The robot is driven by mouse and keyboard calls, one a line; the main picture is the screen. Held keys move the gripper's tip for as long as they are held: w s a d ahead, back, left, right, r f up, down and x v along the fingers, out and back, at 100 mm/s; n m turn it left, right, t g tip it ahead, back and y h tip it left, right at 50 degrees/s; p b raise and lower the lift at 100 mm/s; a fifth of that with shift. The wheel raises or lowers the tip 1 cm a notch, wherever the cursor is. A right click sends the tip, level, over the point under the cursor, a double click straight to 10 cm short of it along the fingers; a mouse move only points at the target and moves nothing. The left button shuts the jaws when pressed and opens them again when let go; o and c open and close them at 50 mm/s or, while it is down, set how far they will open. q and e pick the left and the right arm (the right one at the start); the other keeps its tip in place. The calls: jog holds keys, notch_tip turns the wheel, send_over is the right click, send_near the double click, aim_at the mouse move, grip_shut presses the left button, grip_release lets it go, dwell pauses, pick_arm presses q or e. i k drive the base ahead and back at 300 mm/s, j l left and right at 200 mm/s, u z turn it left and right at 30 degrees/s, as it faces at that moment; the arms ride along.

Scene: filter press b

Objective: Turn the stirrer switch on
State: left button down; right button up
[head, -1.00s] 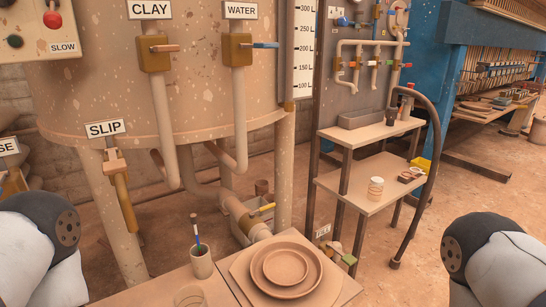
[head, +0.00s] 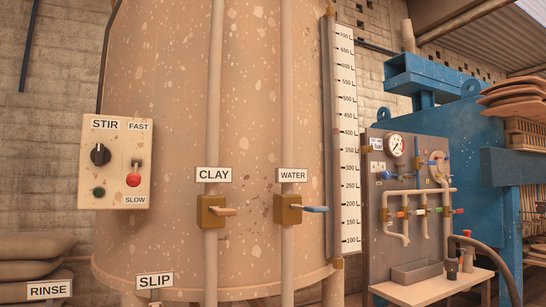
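The stirrer control box (head: 116,161) is a cream panel on the left side of the tank in the head view. Under its STIR label is a black rotary switch (head: 100,154). A small dark green button or lamp (head: 99,191) sits below the switch and looks unlit. To the right, a lever with a red knob (head: 133,180) stands between the FAST and SLOW labels, near the SLOW end. The switch's exact setting is too small to tell. Neither of my grippers is in view.
The tank (head: 150,245) fills the middle. CLAY (head: 213,211) and WATER (head: 292,209) valves sit on its pipes, with a level scale (head: 346,140) to their right. A gauge panel (head: 380,250) and a blue press (head: 455,120) stand at right. Sacks (head: 35,258) lie lower left.

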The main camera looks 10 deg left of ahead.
aim_at(100, 155)
jog(key=u, duration=1.2)
